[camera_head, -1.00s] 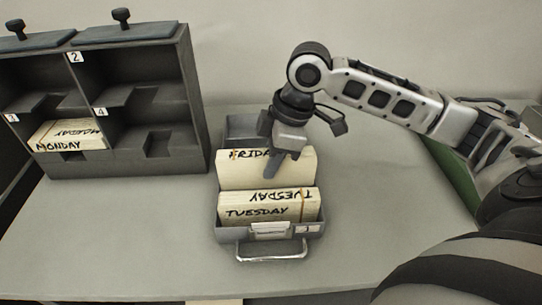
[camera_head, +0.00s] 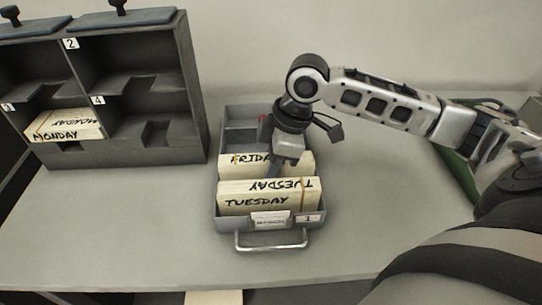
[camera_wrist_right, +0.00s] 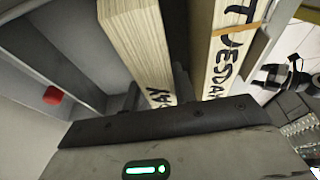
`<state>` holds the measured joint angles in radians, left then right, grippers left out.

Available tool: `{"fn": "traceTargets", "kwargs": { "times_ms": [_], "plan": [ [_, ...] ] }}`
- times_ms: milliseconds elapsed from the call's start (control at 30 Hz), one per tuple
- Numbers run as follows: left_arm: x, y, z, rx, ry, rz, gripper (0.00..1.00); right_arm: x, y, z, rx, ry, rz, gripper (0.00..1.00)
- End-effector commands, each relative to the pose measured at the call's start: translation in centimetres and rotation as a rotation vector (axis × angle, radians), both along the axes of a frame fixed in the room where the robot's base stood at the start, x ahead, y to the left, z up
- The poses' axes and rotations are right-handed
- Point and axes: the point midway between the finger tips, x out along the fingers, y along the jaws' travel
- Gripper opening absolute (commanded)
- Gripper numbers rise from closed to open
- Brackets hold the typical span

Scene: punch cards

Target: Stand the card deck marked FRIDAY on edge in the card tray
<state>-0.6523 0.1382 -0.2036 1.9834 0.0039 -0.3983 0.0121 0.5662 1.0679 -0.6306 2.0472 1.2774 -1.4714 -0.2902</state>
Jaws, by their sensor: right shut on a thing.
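The cream FRIDAY deck (camera_head: 237,166) stands on edge inside the grey card tray (camera_head: 226,139), behind the TUESDAY deck (camera_head: 262,200). My right gripper (camera_head: 276,168) reaches down from above and is shut on the FRIDAY deck; its fingertips are partly hidden between the decks. The right wrist view shows the FRIDAY deck (camera_wrist_right: 136,42) upright beside the TUESDAY deck (camera_wrist_right: 225,50), with a narrow gap between them. I cannot tell whether the FRIDAY deck touches the tray floor. My left gripper is not in view.
A dark rack (camera_head: 190,100) with numbered compartments stands at the left, with the MONDAY deck (camera_head: 60,128) in compartment 3. The tray has a front handle (camera_head: 271,244) and empty room at its back.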

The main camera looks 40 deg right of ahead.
Motion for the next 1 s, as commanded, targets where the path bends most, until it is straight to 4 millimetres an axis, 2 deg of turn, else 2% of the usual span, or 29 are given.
{"fn": "traceTargets", "kwargs": {
  "times_ms": [367, 400, 500, 800, 867, 1000],
  "plan": [
    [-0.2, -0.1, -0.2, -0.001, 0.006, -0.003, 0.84, 0.0, 0.0, -0.5, 0.001, -0.002, 0.001, 0.00],
    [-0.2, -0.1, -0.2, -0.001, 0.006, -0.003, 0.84, 0.0, 0.0, -0.5, 0.001, -0.002, 0.001, 0.30],
    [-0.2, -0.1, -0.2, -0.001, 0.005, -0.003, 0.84, 0.0, 0.0, -0.5, 0.001, -0.002, 0.001, 0.53],
    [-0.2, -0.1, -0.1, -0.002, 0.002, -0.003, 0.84, -0.1, 0.0, -0.4, 0.000, 0.001, 0.000, 0.53],
    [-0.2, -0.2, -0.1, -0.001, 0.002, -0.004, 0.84, -0.1, -0.2, 0.0, -0.001, 0.000, 0.000, 0.53],
    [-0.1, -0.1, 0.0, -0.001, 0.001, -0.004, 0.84, -0.3, -0.7, 2.0, -0.003, -0.004, -0.001, 0.53]
  ]
}}
